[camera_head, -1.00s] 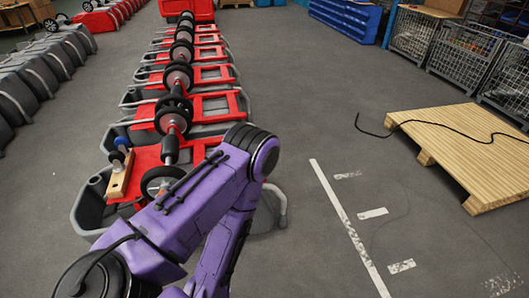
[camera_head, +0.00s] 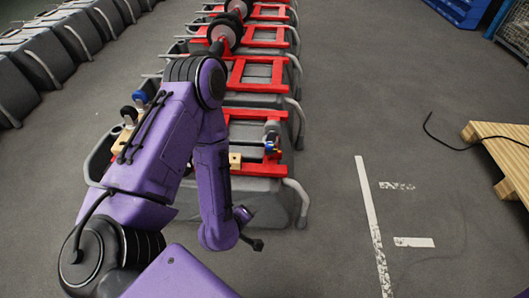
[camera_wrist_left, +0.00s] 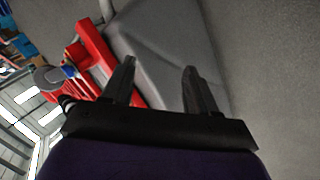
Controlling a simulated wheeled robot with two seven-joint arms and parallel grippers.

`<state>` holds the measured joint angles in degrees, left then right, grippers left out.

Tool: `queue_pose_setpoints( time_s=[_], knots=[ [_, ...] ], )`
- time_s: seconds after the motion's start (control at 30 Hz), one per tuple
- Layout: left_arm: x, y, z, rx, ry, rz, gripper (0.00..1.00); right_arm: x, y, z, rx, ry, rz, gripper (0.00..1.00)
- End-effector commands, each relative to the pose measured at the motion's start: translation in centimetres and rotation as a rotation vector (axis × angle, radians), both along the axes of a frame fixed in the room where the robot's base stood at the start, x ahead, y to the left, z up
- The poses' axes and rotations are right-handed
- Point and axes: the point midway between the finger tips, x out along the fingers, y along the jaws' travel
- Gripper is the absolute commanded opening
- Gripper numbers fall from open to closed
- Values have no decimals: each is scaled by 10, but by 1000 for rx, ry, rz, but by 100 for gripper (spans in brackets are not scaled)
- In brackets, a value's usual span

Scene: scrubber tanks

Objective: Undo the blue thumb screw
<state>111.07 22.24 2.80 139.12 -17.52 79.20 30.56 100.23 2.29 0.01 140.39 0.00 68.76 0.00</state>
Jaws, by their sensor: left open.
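A blue knob (camera_head: 139,97) stands beside a black knob (camera_head: 129,113) on a wooden block (camera_head: 121,140), left of my purple arm. A second blue piece (camera_head: 270,142) sits on the red frame right of my arm, next to a grey part. I cannot tell which one is the thumb screw. My left gripper (camera_head: 252,230) is low in front of the nearest grey tank (camera_head: 262,205), apart from both blue pieces. The left wrist view shows its two fingers (camera_wrist_left: 160,66) spread and empty, with a blue spot (camera_wrist_left: 68,70) on red beyond them. My right gripper is out of view.
A row of grey tanks with red frames (camera_head: 255,72) runs back from here. More grey tanks (camera_head: 40,75) stand at the left. A wooden pallet (camera_head: 505,150) with a black cable lies at the right. The floor between is clear, with white markings (camera_head: 370,215).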

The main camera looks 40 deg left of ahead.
Motion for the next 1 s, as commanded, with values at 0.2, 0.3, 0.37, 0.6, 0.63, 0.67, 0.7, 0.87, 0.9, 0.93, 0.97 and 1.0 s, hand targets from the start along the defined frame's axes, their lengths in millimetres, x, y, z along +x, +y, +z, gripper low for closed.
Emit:
queue_pose_setpoints(
  time_s=[0.2,0.3,0.37,0.6,0.63,0.67,0.7,0.87,0.9,0.93,0.97,1.0],
  knots=[
    [117,20,-31,-812,-642,656,58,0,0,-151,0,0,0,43],
    [142,38,-13,-1172,-858,822,58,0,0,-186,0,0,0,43],
    [150,48,-3,-1343,-947,879,58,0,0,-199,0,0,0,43],
    [165,66,21,-1615,-1072,939,58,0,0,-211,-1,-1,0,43],
    [170,68,22,-1616,-1071,937,58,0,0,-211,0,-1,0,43],
    [175,69,22,-1615,-1070,938,58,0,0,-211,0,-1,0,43],
    [183,72,22,-1614,-1070,936,58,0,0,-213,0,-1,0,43],
    [219,83,20,-1610,-1068,937,58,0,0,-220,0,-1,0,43],
    [226,85,20,-1608,-1067,937,58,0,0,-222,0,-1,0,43],
    [232,87,21,-1610,-1067,937,58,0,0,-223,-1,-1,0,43],
    [237,88,20,-1609,-1066,939,58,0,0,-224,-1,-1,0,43],
    [243,90,20,-1607,-1065,938,58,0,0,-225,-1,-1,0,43]
  ],
)
